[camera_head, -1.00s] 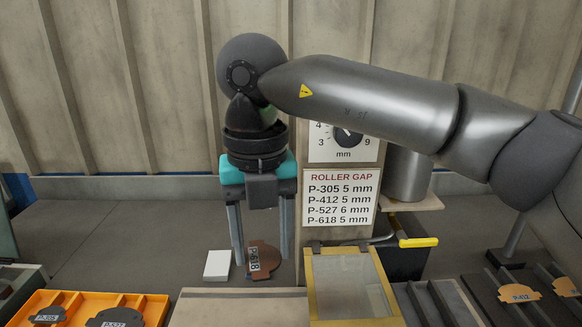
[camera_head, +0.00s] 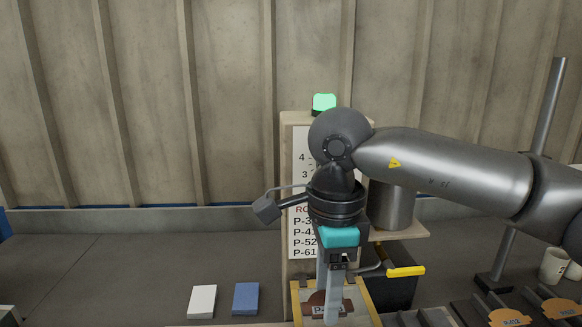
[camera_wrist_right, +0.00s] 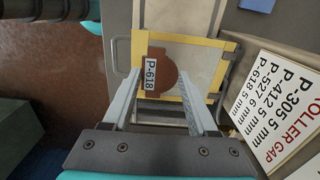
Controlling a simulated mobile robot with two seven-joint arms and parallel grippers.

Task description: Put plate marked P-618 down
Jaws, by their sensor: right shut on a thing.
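The brown plate marked P-618 (camera_wrist_right: 172,78) is between the fingers of my right gripper (camera_wrist_right: 160,80) in the right wrist view, its white label facing the camera. In the head view the plate (camera_head: 318,299) shows low in the picture, partly covered by the fingers of my right gripper (camera_head: 332,300). The gripper points down and is shut on the plate. Plate and gripper are over the yellow-framed panel (camera_head: 365,294), which also shows in the wrist view (camera_wrist_right: 207,42). I cannot tell whether the plate touches it. My left gripper is not in view.
A roller gap sign (camera_wrist_right: 275,108) stands beside the panel, partly hidden by my arm in the head view. A yellow-handled lever (camera_head: 405,271) is to the right. White (camera_head: 202,301) and blue (camera_head: 246,298) blocks lie left. Other plates (camera_head: 510,317) and a mug (camera_head: 553,265) are right.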

